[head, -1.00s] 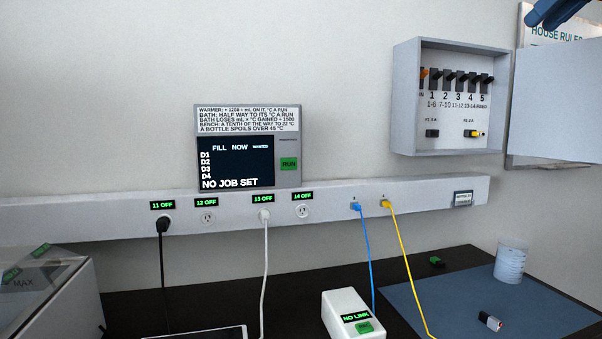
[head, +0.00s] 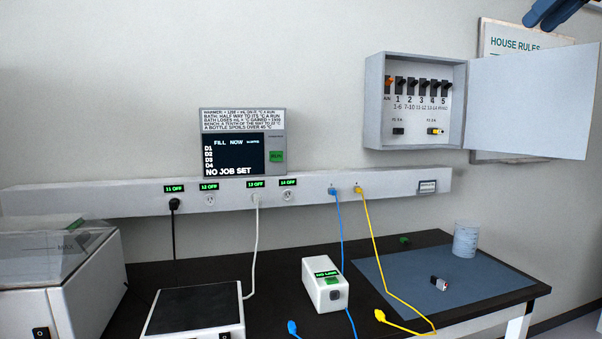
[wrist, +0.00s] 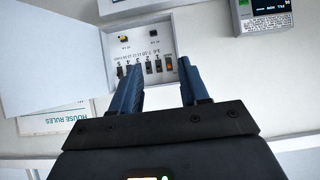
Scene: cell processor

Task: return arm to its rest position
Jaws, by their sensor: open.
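My gripper (wrist: 160,92) is open and empty in the wrist view, its two blue fingers spread apart. Beyond the fingers, upside down in that view, is the open breaker box (wrist: 140,50) on the wall. In the head view only a blue part of my gripper (head: 556,12) shows at the top right edge, above the opened door of the breaker box (head: 372,105). The gripper touches nothing that I can see.
The box door (head: 530,100) stands open to the right, partly over the house rules sign (head: 500,45). Below are a wall rail (head: 100,198), a white link box (head: 325,285), a blue mat (head: 400,275) with a cup (head: 466,239), and a black-topped plate (head: 195,308).

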